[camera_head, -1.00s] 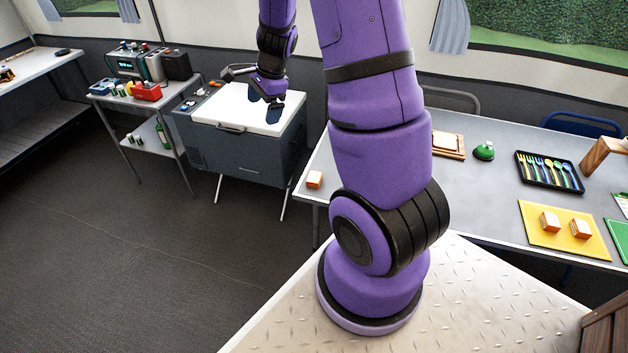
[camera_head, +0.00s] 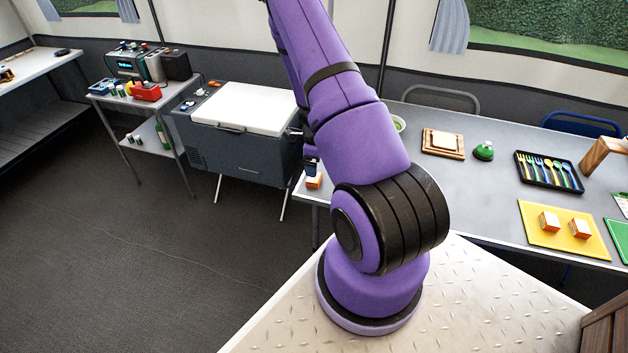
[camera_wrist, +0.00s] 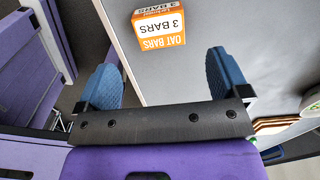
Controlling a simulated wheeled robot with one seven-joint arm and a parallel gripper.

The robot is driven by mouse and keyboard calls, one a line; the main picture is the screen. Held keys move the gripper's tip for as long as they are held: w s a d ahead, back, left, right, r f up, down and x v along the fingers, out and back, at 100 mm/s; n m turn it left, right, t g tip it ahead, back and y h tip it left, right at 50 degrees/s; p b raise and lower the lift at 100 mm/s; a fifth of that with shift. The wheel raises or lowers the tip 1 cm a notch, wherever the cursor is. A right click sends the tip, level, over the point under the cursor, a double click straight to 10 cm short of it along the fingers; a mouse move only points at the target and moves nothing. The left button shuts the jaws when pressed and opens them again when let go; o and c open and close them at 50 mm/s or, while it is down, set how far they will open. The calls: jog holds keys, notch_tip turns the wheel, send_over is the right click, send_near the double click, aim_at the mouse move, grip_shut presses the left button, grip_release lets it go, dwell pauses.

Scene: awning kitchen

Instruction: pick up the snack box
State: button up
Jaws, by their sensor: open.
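The snack box (camera_wrist: 160,32), an orange and white carton marked "OAT BARS 3 BARS", sits on the grey table. In the wrist view it is at the top, just beyond and between my fingertips, and not touching them. In the head view the snack box (camera_head: 313,181) is at the table's left front corner. My gripper (camera_wrist: 165,78) is open and empty, with its two blue fingers spread apart. In the head view my gripper (camera_head: 309,165) shows just above the box, mostly hidden by my arm.
Two similar boxes (camera_head: 565,226) sit on a yellow mat (camera_head: 536,237) at the table's right. A black cutlery tray (camera_head: 526,172), a green-topped item (camera_head: 484,151) and a wooden board (camera_head: 430,150) lie further back. A cooler (camera_head: 245,150) stands left of the table.

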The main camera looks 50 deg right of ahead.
aim_at(314, 180)
jog(key=shift+w+f, duration=0.2)
jog(key=shift+f, duration=3.55)
jog(key=c, duration=1)
